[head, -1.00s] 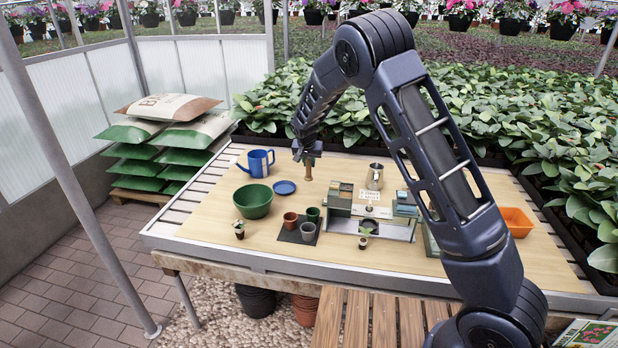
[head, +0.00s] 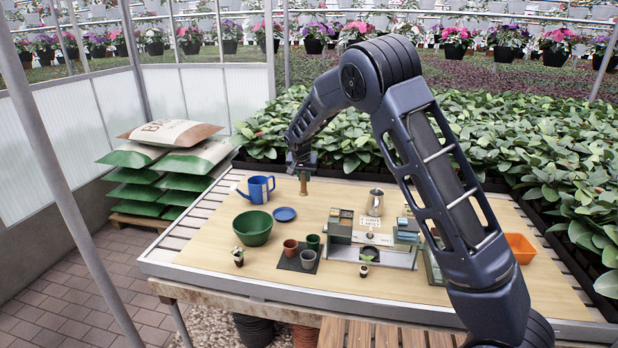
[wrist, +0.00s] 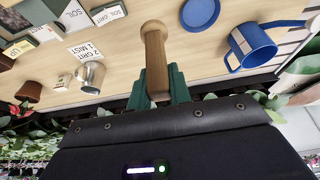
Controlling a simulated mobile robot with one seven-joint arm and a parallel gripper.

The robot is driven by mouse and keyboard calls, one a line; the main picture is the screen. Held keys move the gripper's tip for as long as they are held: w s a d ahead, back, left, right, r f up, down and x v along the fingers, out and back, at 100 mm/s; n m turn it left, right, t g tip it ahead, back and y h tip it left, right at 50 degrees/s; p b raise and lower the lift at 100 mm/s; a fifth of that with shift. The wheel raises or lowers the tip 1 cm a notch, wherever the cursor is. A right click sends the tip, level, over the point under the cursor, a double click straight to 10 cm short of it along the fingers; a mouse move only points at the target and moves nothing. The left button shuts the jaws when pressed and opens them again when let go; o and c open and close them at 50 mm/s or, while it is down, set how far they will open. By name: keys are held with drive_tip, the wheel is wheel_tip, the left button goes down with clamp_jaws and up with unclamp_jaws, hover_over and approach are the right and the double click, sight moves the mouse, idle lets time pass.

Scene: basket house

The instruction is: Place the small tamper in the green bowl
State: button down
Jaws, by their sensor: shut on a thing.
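The small tamper (head: 303,185) is a brown wooden piece, hanging upright below my gripper (head: 301,170) near the back of the bench in the head view. In the wrist view my gripper (wrist: 158,88) is shut on the tamper (wrist: 155,50), whose wooden end points away from the camera. The green bowl (head: 252,228) stands on the bench at the left, nearer the front than my gripper and to its left. It looks empty and is outside the wrist view.
A blue watering can (head: 257,189) and a blue saucer (head: 285,214) lie between my gripper and the bowl. Small pots (head: 290,247) stand on a dark mat right of the bowl. A metal mug (head: 375,202) and an organizer (head: 372,240) are further right.

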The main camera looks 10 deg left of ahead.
drive_tip(key=s+a+f, duration=0.1)
drive_tip(key=s+a, duration=0.3)
drive_tip(key=a, duration=0.6)
drive_tip(key=s+a+f, duration=0.1)
drive_tip(key=s+a, duration=0.3)
drive_tip(key=a, duration=0.6)
wheel_tip(320, 180, down, 11)
drive_tip(key=shift+d, duration=0.1)
drive_tip(key=c, duration=1.2)
unclamp_jaws()
wheel_tip(320, 180, up, 7)
